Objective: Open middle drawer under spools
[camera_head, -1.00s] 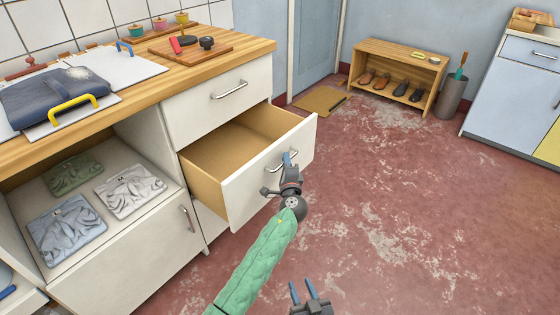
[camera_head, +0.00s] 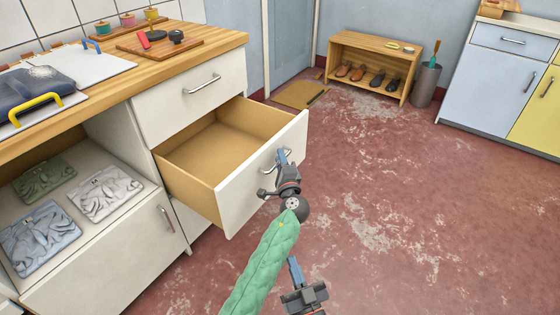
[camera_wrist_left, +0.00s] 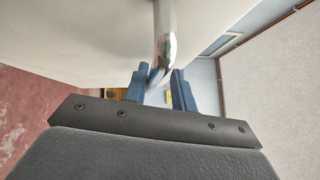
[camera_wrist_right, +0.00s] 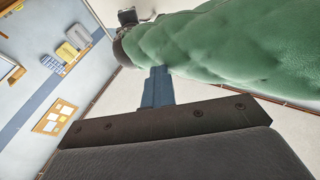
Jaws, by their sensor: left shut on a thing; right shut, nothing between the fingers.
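The middle drawer (camera_head: 262,185) under the spools is pulled well out of the white cabinet. Its wooden inside is empty. My left gripper (camera_head: 282,157) is shut on the drawer's metal handle (camera_head: 268,164); the handle also shows between the blue fingers in the left wrist view (camera_wrist_left: 165,40). The spools (camera_head: 127,19) stand at the back of the counter. My right gripper (camera_head: 295,268) is shut and empty, low in the head view, below my left arm. In the right wrist view its fingers (camera_wrist_right: 157,88) are together beside my green-sleeved left arm.
The closed top drawer (camera_head: 190,88) is above the open one. Folded clothes (camera_head: 105,193) lie in the open compartment at left. A shoe rack (camera_head: 375,65) and a grey bin (camera_head: 426,84) stand at the back. The red floor at right is clear.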

